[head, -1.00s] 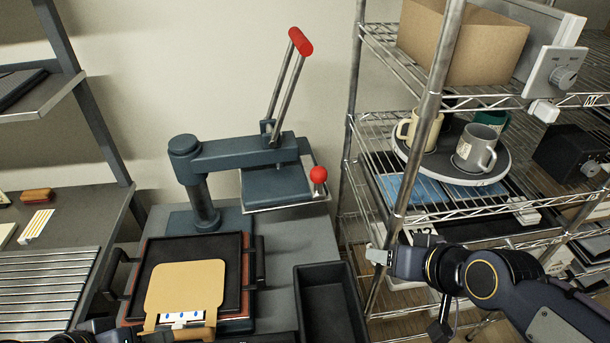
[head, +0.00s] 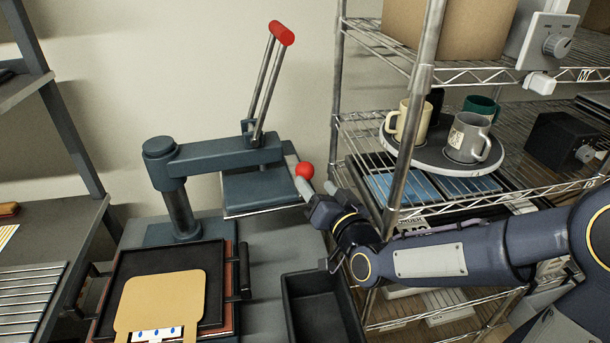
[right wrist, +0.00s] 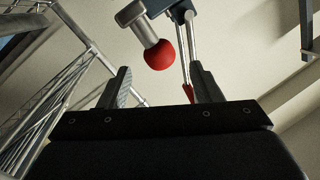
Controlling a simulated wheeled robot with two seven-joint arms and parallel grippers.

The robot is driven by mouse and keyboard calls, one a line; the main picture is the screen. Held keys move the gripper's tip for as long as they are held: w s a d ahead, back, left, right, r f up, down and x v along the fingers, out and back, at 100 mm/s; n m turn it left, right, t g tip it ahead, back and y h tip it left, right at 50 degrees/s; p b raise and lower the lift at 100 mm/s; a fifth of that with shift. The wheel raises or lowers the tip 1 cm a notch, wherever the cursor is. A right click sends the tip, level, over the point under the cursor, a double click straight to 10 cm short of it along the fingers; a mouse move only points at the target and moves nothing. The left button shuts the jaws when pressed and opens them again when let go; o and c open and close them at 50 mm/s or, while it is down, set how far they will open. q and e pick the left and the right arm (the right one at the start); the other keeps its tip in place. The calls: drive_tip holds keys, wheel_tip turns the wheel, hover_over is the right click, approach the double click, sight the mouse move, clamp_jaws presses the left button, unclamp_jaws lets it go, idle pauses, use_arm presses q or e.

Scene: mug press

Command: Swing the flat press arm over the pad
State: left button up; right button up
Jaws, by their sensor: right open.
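The press arm (head: 220,156) is swung out to the right from its post, with its flat plate (head: 258,188) hanging to the right of the pad. A lever with a red grip (head: 282,33) rises from the arm. A red knob (head: 305,170) sits on a short metal stem at the plate's right side. The pad (head: 215,290) is black and lies on the press base, partly covered by a tan sheet (head: 160,303). My right gripper (head: 306,191) is at the knob. In the right wrist view the red knob (right wrist: 160,55) shows between and beyond the open fingers (right wrist: 158,85). My left gripper is not visible.
An open black bin (head: 322,305) stands on the bench right of the pad. A wire rack with a post (head: 412,120) stands close to my right arm. Its shelf carries mugs on a round tray (head: 430,158).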

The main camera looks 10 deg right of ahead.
sight(308, 176)
drive_tip(key=p+x, duration=0.1)
drive_tip(key=x, duration=0.5)
drive_tip(key=shift+w, duration=0.4)
clamp_jaws()
drive_tip(key=shift+a, duration=0.1)
